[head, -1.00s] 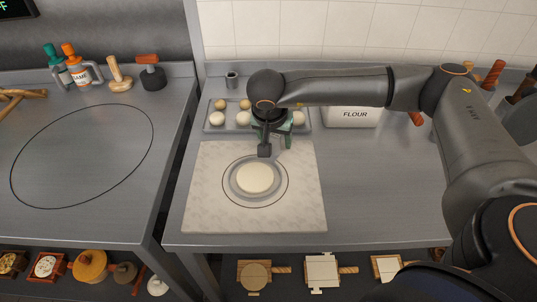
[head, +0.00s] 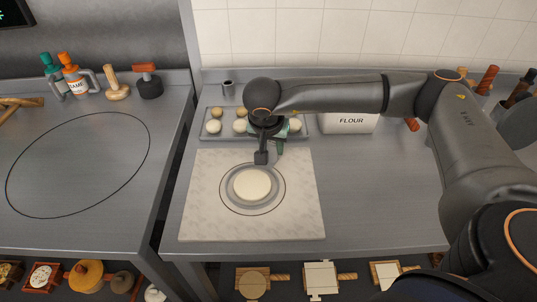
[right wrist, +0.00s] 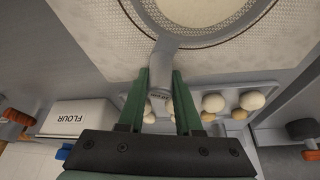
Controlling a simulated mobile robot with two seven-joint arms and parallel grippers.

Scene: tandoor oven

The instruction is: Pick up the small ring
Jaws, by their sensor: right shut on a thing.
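The small grey ring (head: 229,190) lies on the marble board, around a round pale piece of dough (head: 252,183). In the right wrist view, part of the ring (right wrist: 197,42) shows at the top, with a grey handle (right wrist: 162,66) reaching from it between the green fingers. My right gripper (head: 270,157) is at the far side of the ring in the head view. In the right wrist view its fingers (right wrist: 161,88) are shut on the handle. I cannot tell whether the ring is clear of the board. My left gripper is not in view.
A tray with dough balls (head: 213,127) stands just behind the board (head: 305,205), partly hidden by my right arm. A white flour box (head: 350,122) stands to its right. The counter right of the board is clear (head: 375,195). A gap separates the left counter (head: 80,240).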

